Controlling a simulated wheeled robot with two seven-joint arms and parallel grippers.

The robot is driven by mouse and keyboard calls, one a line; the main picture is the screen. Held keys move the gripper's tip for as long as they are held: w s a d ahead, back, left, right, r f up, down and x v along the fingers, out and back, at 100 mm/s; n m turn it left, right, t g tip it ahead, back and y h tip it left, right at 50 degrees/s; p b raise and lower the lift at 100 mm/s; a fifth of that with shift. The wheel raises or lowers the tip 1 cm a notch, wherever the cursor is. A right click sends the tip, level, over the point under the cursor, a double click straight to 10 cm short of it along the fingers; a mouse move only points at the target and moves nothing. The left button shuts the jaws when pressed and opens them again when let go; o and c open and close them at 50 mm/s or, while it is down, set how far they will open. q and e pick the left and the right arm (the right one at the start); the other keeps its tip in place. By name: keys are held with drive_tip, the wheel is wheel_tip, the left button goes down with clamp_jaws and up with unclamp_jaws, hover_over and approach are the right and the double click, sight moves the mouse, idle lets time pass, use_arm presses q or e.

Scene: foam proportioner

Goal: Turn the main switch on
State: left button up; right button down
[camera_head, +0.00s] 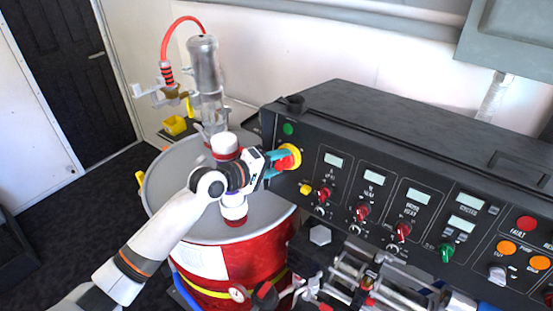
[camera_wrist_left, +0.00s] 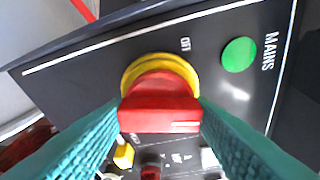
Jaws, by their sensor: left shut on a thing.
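The main switch is a red knob (camera_wrist_left: 160,103) on a round yellow base (camera_wrist_left: 160,66), on the black control panel (camera_head: 340,165) under the word MAINS. In the head view the red knob and yellow base (camera_head: 294,153) show at the panel's left end. My left gripper (camera_head: 279,161) reaches it from the left and is shut on the red knob. In the left wrist view its two teal fingers (camera_wrist_left: 160,122) press on both sides of the knob. A green round light (camera_wrist_left: 239,54) sits beside the switch. My right gripper is not in view.
A red drum (camera_head: 225,255) with a grey lid stands below my left arm. A clear pump cylinder (camera_head: 205,75) with a red hose rises behind it. More knobs and displays line the panel to the right. Metal fittings (camera_head: 370,275) lie below the panel.

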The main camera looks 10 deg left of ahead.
use_arm(q)
drive_tip(key=m+y+p, duration=0.1)
drive_tip(key=m, duration=0.2)
drive_tip(key=shift+r+p, duration=0.1)
drive_tip(key=shift+p, duration=0.25)
drive_tip(key=shift+m+y+p, duration=0.3)
drive_tip(key=shift+m+p, duration=0.3)
drive_tip(key=shift+m, duration=0.5)
drive_tip(key=shift+g, duration=0.3)
drive_tip(key=o, duration=1)
